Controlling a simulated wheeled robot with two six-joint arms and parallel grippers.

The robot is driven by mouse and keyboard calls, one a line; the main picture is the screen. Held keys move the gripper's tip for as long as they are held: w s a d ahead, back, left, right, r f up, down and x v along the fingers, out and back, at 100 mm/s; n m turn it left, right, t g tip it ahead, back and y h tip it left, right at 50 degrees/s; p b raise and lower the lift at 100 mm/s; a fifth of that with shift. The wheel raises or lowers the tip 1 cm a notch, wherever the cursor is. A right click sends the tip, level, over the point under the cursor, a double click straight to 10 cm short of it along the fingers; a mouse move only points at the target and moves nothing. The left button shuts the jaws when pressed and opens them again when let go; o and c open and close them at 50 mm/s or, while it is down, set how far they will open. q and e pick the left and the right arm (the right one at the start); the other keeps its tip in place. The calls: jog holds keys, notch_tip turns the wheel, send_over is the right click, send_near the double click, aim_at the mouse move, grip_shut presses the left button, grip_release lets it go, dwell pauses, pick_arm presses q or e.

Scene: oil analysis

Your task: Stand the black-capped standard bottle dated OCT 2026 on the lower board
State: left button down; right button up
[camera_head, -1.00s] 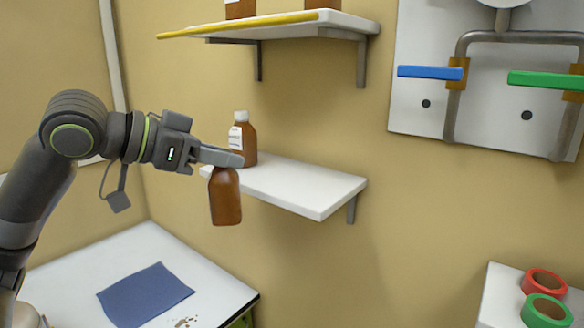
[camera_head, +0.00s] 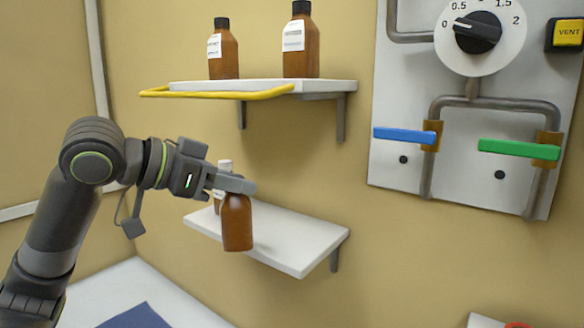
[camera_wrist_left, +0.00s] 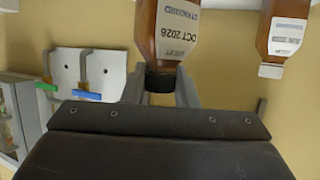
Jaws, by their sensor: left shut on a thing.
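My left gripper (camera_head: 242,185) is shut on the black cap of a brown bottle (camera_head: 237,224), which hangs upright below the fingers. In the left wrist view this bottle's label (camera_wrist_left: 178,32) reads STANDARD and OCT 2026, and its black cap (camera_wrist_left: 160,82) is between the fingers. In the head view the bottle overlaps the white lower board (camera_head: 300,240), its base near the board's front edge; I cannot tell whether it touches. A white-capped bottle (camera_head: 224,165) on the lower board is mostly hidden behind my gripper; it also shows in the wrist view (camera_wrist_left: 285,35). My right gripper is not in view.
The upper board (camera_head: 325,86) holds two black-capped brown bottles (camera_head: 223,55) (camera_head: 300,45) behind a yellow rail (camera_head: 215,95). A panel with blue (camera_head: 404,135) and green (camera_head: 518,149) handles is at right. The lower board's right part is clear.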

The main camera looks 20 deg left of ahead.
pick_arm(q)
jog(key=r+p+x, duration=0.2)
jog(key=p+x, duration=0.4)
jog(key=x, duration=0.5)
jog(key=shift+w+d, duration=0.25)
jog(key=shift+w, duration=0.05)
jog(key=c, duration=1.1)
grip_release()
jog(key=shift+d+r, duration=0.1)
jog(key=shift+c, duration=0.2)
jog(key=shift+r, duration=0.15)
